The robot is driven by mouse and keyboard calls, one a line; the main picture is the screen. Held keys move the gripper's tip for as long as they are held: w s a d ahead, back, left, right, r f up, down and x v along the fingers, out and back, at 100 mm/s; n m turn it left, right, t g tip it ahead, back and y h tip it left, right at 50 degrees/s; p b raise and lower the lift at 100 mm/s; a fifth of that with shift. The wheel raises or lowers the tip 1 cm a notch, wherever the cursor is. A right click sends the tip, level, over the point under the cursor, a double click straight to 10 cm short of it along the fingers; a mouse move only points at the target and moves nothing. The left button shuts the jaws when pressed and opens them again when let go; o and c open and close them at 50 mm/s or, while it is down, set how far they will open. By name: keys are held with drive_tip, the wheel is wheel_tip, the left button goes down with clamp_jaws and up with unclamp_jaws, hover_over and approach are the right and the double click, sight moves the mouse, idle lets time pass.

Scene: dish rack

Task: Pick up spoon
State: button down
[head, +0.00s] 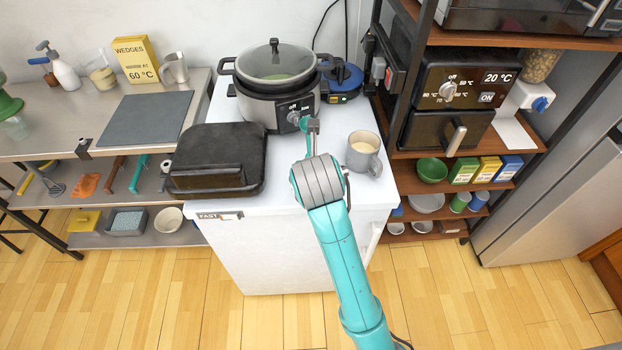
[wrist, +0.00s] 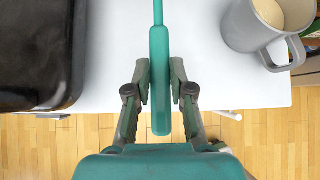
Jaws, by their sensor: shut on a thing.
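The teal spoon (wrist: 159,62) points straight away from me in the wrist view, its thick handle between the fingers of my gripper (wrist: 160,84). My gripper is shut on that handle. The handle's near end reaches back past the counter's front edge in that view, and the bowl is out of frame. In the head view, a small teal part of the spoon (head: 304,122) shows in front of the cooker, beside my gripper (head: 313,127). I cannot tell whether the spoon touches the white counter (head: 225,110).
A grey mug (head: 362,158) stands close on the right; it also shows in the wrist view (wrist: 245,30). A black closed grill (head: 215,165) lies on the left. A lidded cooker (head: 270,108) stands behind. A shelf unit (head: 425,185) rises on the right.

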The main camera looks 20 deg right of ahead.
wheel_tip(320, 180, up, 11)
idle(0.4)
drive_tip(key=c, duration=1.6)
unclamp_jaws()
clamp_jaws()
